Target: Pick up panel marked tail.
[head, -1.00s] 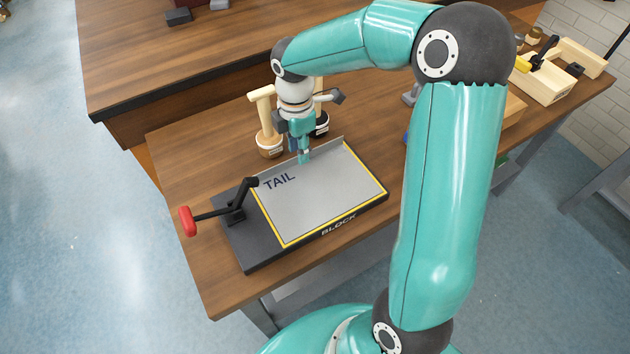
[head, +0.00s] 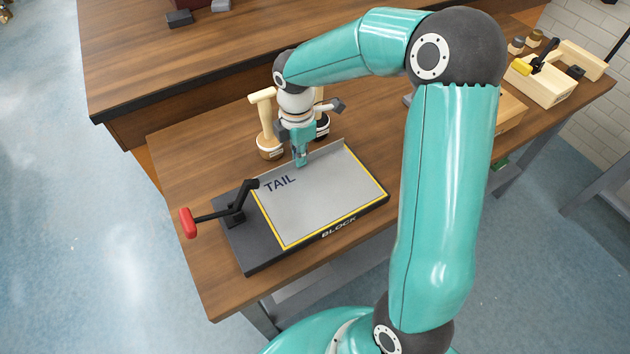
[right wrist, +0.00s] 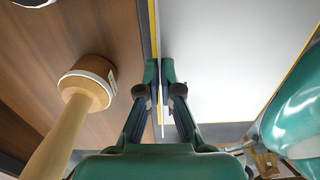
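The panel marked TAIL (head: 320,195) is a flat grey sheet with an upturned lip along its back edge. It lies on the dark block (head: 262,256), inside a yellow outline. In the right wrist view, the fingers of my right gripper (right wrist: 160,72) are close together on either side of the thin lip, with the pale panel (right wrist: 225,60) to the right. The panel still lies flat on the block. My left gripper is not in view.
Two wooden mallets stand behind the block; one mallet (head: 268,140) is close beside my right gripper. A red-handled lever clamp (head: 205,216) is at the block's left end.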

